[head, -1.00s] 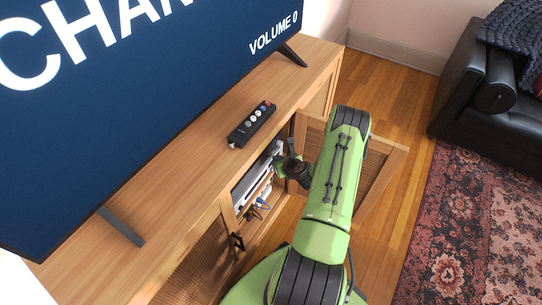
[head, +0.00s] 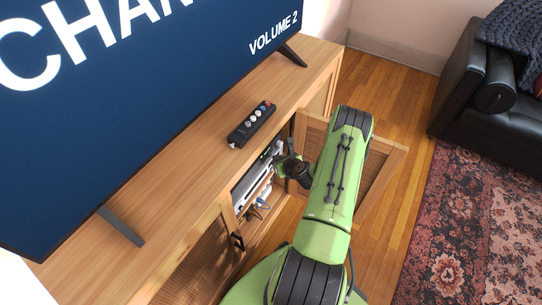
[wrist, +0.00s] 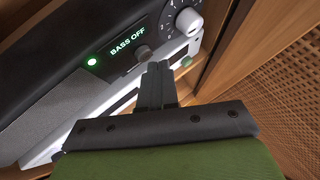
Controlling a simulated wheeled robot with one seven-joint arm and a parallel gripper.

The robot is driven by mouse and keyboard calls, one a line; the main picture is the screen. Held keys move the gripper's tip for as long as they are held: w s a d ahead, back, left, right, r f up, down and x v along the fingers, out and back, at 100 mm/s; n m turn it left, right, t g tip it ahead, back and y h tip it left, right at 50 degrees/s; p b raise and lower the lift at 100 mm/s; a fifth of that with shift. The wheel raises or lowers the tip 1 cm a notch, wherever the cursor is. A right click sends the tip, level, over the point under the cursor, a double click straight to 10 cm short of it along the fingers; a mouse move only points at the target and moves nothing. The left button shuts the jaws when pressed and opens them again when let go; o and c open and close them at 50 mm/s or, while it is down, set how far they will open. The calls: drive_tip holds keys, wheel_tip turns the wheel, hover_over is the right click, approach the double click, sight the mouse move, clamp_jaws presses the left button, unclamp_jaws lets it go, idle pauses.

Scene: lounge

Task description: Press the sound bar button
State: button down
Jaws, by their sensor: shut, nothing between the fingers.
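The sound bar (wrist: 60,60) is a dark unit inside the open cabinet, at the upper left of the wrist view. Its front shows a lit green "BASS OFF" display (wrist: 127,42), a small green light (wrist: 92,61) and a round numbered dial (wrist: 187,21). In the head view my gripper (head: 281,161) is at the cabinet opening, partly hiding the devices.
A silver device (head: 251,185) sits in the cabinet below. The open lattice door (head: 383,165) stands right of my arm. The television (head: 150,100) reads "VOLUME 2". A rug (head: 465,230) and black sofa (head: 465,95) are right.

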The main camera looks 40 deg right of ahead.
drive_tip(key=s, duration=0.2)
drive_tip(key=s+d, duration=0.1)
drive_tip(key=s, duration=0.2)
drive_tip(key=shift+s+d+b, duration=0.3)
drive_tip(key=shift+s+b, duration=0.05)
idle(0.4)
